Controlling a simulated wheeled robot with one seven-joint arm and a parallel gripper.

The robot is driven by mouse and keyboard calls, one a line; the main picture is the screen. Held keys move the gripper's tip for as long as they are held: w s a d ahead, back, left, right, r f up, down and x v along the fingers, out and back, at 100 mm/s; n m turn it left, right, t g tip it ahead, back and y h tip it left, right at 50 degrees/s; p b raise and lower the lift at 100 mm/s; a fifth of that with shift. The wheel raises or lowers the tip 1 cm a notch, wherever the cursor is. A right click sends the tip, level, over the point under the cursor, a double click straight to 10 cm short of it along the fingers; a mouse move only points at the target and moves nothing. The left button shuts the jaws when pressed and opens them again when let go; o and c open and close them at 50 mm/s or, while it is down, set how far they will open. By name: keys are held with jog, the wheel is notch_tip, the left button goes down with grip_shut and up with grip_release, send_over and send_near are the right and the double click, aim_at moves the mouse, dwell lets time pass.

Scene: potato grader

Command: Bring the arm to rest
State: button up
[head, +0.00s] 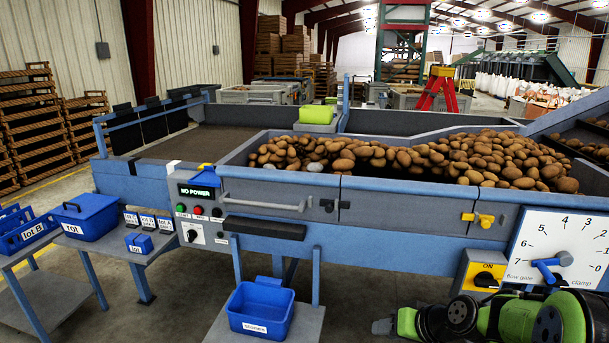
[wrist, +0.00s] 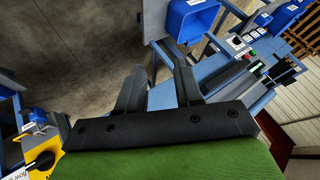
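My arm (head: 500,318), green and black, is folded low at the bottom right of the head view, in front of the potato grader (head: 370,240). In the wrist view my gripper (wrist: 156,62) has its two black fingers apart with nothing between them. It is open and empty, with the grey floor and part of the grader's blue frame beyond it. I see no contact between the fingers and anything. In the head view the fingers are mostly cut off by the bottom edge.
The grader bed holds many potatoes (head: 480,160). A dial panel (head: 560,248) and yellow switch box (head: 478,274) stand close to my arm. A blue bin (head: 260,308) sits on a low shelf. Blue bins (head: 85,216) stand at left. The display reads NO POWER (head: 196,191).

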jog(key=s+a+r+h, duration=0.15)
jog(key=s+r, duration=0.25)
jog(key=s, duration=0.5)
jog(key=s+a+r+n+g+h+p, duration=0.15)
jog(key=s+r, duration=0.25)
jog(key=s, duration=0.5)
jog(key=s+r+m+t+h, duration=0.15)
jog(key=s+r, duration=0.25)
jog(key=s, duration=0.5)
notch_tip(320, 180, up, 14)
jog(key=n+g+p, duration=0.1)
jog(key=p, duration=1.2)
jog(key=shift+a+r+h, duration=0.15)
jog(key=shift+a+h, duration=0.05)
jog(key=shift+h, duration=0.15)
